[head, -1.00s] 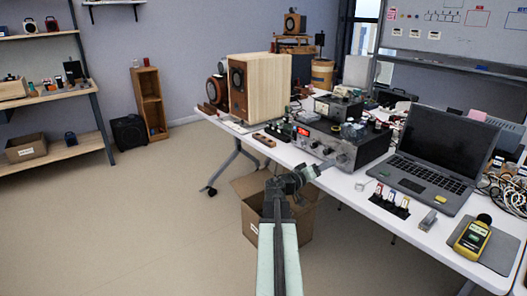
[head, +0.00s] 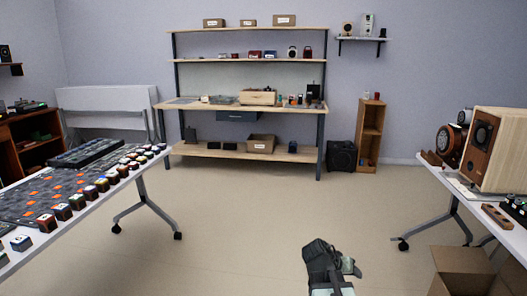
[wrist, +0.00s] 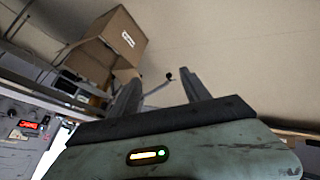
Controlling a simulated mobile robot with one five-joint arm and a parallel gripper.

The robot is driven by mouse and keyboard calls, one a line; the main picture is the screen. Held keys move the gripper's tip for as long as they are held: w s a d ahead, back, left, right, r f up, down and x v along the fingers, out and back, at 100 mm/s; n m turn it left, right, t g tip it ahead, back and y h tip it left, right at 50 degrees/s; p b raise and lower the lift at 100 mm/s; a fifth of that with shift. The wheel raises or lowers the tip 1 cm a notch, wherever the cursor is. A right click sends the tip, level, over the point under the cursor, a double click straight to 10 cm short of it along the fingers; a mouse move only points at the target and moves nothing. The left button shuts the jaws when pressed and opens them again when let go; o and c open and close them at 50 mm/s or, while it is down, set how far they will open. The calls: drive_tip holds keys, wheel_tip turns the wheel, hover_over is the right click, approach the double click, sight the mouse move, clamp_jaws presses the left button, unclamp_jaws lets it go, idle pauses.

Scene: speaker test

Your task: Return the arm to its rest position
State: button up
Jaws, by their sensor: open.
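In the wrist view my gripper (wrist: 160,78) is open, its two dark fingers apart with only floor and a table leg with a caster seen beyond them. In the head view my arm (head: 326,265) shows at the bottom, right of the middle, folded low over open floor. Its fingertips cannot be made out there. No object is held.
A white table (head: 440,190) with a wooden speaker (head: 500,150) stands at right, an open cardboard box (head: 462,270) below it. A table with several small blocks (head: 75,200) stands at left. A shelf unit (head: 240,107) stands behind. The floor between is clear.

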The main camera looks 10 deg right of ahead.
drive_tip(key=s+a+f+n+g+y, duration=0.25)
drive_tip(key=s+a+y, duration=0.2)
drive_tip(key=a, duration=0.55)
drive_tip(key=s+a+f+n+g+y, duration=0.1)
drive_tip(key=s+a+f+n+y, duration=0.3)
drive_tip(key=a, duration=0.5)
wheel_tip(320, 180, up, 30)
drive_tip(key=m+p, duration=0.1)
drive_tip(key=p, duration=2.8)
drive_tip(key=shift+s+f+h, duration=0.25)
drive_tip(key=shift+h, duration=0.1)
drive_tip(key=shift+f, duration=0.1)
